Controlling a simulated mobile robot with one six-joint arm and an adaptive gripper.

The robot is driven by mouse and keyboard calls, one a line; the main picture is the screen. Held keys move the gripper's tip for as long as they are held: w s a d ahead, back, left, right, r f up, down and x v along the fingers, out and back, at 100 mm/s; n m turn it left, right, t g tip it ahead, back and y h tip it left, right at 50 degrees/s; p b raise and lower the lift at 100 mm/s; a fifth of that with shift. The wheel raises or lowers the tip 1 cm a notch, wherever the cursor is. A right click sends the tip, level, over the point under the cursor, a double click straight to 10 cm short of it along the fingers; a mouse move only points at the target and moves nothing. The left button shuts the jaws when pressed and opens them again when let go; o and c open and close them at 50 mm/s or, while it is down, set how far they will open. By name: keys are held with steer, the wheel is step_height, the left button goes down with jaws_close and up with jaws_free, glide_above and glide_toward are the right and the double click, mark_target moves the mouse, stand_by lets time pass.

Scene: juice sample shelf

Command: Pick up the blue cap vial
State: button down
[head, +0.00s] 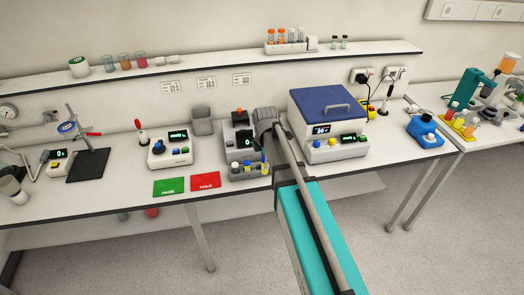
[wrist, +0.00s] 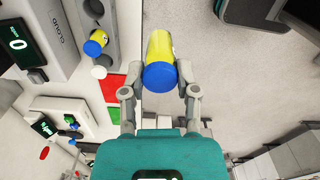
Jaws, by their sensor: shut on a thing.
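My gripper (wrist: 160,78) is shut on a vial with a blue cap (wrist: 160,76) and yellow contents (wrist: 159,46). The fingers grip it from both sides near the cap, which faces the wrist camera. In the wrist view, the held vial shows against the floor, clear of the grey rack (wrist: 106,48). A second blue-capped vial (wrist: 96,43) with yellow contents stands in that rack, with a white cap (wrist: 98,72) near it. In the head view, my arm partly hides the area beside the rack (head: 248,174), and my fingers cannot be made out.
The device marked CLOUD (wrist: 40,38) stands beside the rack. A green PASS card (head: 169,187) and a red HOLD card (head: 205,181) lie left of the rack. A blue-lidded box (head: 328,104) stands to the right. Floor is open beyond the bench's front edge.

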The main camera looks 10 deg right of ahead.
steer(key=shift+s+r+p, duration=0.25)
steer(key=shift+s+r, duration=0.1)
steer(key=shift+s, duration=0.45)
steer(key=shift+s+r+p, duration=0.25)
steer(key=shift+s+r, duration=0.05)
steer(key=shift+s, duration=0.45)
step_height(320, 180, down, 8)
steer(key=b, duration=0.7)
steer(key=shift+r+b, duration=0.25)
steer(key=shift+b, duration=0.05)
steer(key=shift+d, duration=0.1)
